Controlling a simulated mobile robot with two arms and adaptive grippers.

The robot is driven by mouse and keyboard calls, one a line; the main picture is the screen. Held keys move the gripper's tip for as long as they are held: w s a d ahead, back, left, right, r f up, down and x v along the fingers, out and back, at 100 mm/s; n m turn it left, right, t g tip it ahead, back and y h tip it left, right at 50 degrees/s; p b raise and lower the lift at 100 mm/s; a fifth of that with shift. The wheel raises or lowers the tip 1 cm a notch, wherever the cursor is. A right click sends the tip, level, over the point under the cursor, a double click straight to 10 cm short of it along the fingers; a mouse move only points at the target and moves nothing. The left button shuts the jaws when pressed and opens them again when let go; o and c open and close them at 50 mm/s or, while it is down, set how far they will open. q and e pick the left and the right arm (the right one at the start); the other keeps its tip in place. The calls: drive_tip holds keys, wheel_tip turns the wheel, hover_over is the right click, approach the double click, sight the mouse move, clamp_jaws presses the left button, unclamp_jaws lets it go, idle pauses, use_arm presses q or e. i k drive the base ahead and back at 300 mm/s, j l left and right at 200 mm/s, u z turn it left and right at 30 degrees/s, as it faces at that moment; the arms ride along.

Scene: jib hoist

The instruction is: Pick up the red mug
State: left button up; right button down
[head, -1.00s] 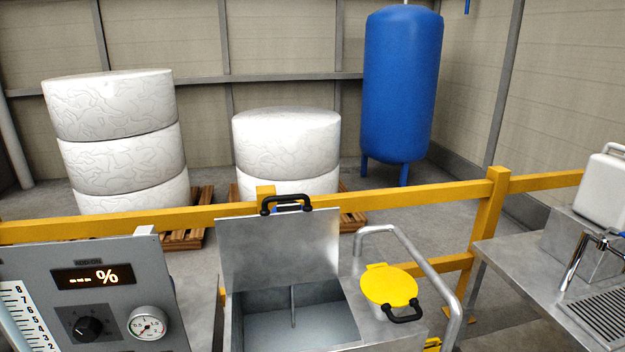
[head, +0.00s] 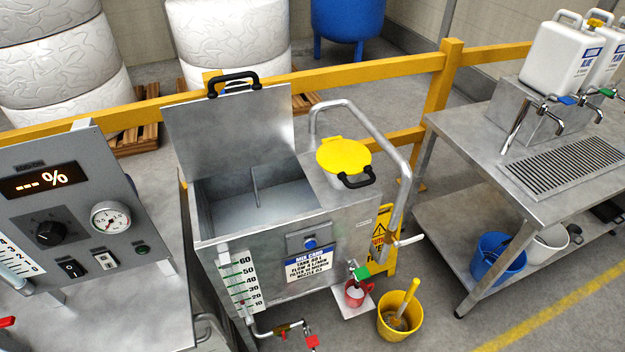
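The red mug (head: 355,292) stands on a small pale shelf (head: 352,306) at the lower front right of the open metal tank (head: 290,222). It sits under a tap with a green handle (head: 361,273), which hides part of its top. Something whitish shows inside the mug. Neither of my grippers is in the head view.
A yellow bucket (head: 389,320) with a scoop stands on the floor right of the mug. A yellow warning sign (head: 386,247) is behind it. A control panel (head: 72,208) is at left; a steel table (head: 470,130) with taps and jugs is at right.

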sight(359, 292)
drive_tip(key=i+j, duration=0.1)
drive_tip(key=j, duration=0.15)
drive_tip(key=z, duration=0.8)
